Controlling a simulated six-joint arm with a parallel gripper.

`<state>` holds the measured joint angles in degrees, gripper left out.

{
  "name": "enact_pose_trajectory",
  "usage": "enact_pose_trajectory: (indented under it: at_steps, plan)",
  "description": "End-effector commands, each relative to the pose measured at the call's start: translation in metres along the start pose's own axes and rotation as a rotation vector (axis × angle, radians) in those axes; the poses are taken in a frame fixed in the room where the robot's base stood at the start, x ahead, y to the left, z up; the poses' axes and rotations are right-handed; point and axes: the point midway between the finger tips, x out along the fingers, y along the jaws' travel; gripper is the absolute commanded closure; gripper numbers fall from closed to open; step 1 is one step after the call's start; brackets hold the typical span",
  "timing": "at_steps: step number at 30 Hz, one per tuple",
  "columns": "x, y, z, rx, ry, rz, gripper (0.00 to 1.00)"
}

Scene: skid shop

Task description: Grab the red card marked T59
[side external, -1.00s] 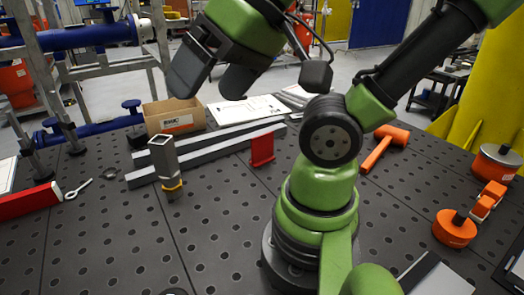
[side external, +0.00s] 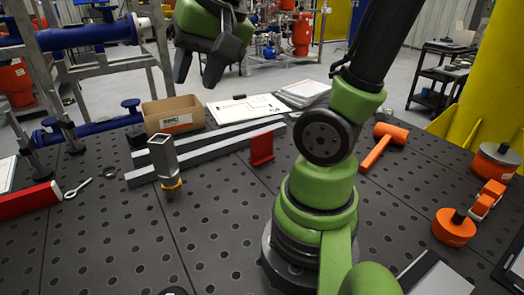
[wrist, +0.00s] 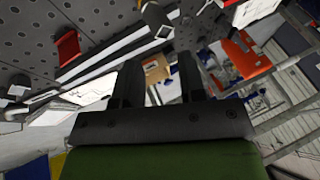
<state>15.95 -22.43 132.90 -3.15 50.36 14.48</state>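A red card (side external: 262,148) stands upright on the dark perforated table, beside the right part of the grey metal bars. No T59 marking is legible on it. It also shows in the wrist view (wrist: 67,48), at the upper left, well outside the fingers. My gripper (side external: 199,74) is open and empty, high above the table's back edge and up to the left of the card in the side view. In the wrist view its two dark fingers (wrist: 159,88) are apart with nothing held between them.
Grey bars (side external: 205,150), a square metal post (side external: 163,160) and an open cardboard box (side external: 173,114) lie left of the card. White papers (side external: 246,109) are behind. An orange hammer (side external: 384,145) lies to the right. The table in front of the card is clear.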

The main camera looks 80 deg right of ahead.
Motion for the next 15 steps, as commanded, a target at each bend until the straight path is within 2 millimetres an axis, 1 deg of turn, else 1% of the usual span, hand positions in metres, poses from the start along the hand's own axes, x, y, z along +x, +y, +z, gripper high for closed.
enact_pose_trajectory:
  at_steps: [1, 2, 3, 5, 6, 8, 9, 11, 12, 15]
  plan:
    - [0.012, 0.011, -0.021, 0.124, -0.007, 0.062, 0.63]
    - [0.018, 0.017, -0.032, 0.196, -0.009, 0.093, 0.63]
    - [0.027, 0.028, -0.046, 0.293, -0.011, 0.134, 0.63]
    - [0.041, 0.048, -0.066, 0.437, -0.012, 0.193, 0.63]
    - [0.05, 0.063, -0.078, 0.534, -0.014, 0.231, 0.63]
    - [0.064, 0.089, -0.094, 0.678, -0.014, 0.287, 0.63]
    - [0.073, 0.108, -0.102, 0.775, -0.014, 0.322, 0.63]
    - [0.086, 0.137, -0.111, 0.91, -0.015, 0.371, 0.63]
    - [0.094, 0.156, -0.115, 0.995, -0.015, 0.4, 0.63]
    - [0.11, 0.197, -0.118, 1.171, -0.015, 0.459, 0.63]
